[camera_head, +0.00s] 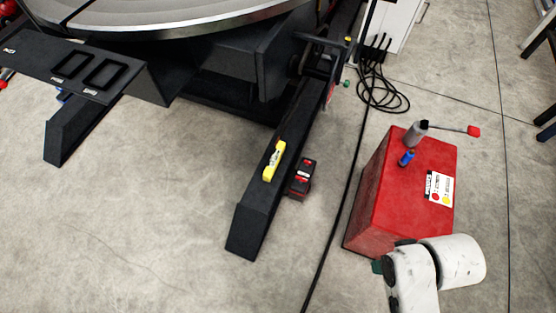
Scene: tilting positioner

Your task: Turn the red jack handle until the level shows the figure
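A lever with a red knob (473,131) sticks out to the right from a grey cylinder (416,133) on top of a red box (385,210); it is the only red handle I see there. A yellow level (274,161) lies along the black leg of the positioner (255,205). Its reading is too small to make out. My white arm shows at the bottom right, in front of the box's near edge. My gripper cannot be made out in this view.
A blue fitting (407,158) and a white label (438,188) are on the box top. A black and red block (301,179) sits beside the leg. A black cable runs along the floor between leg and box, with coiled cables (383,92) behind. The floor at lower left is clear.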

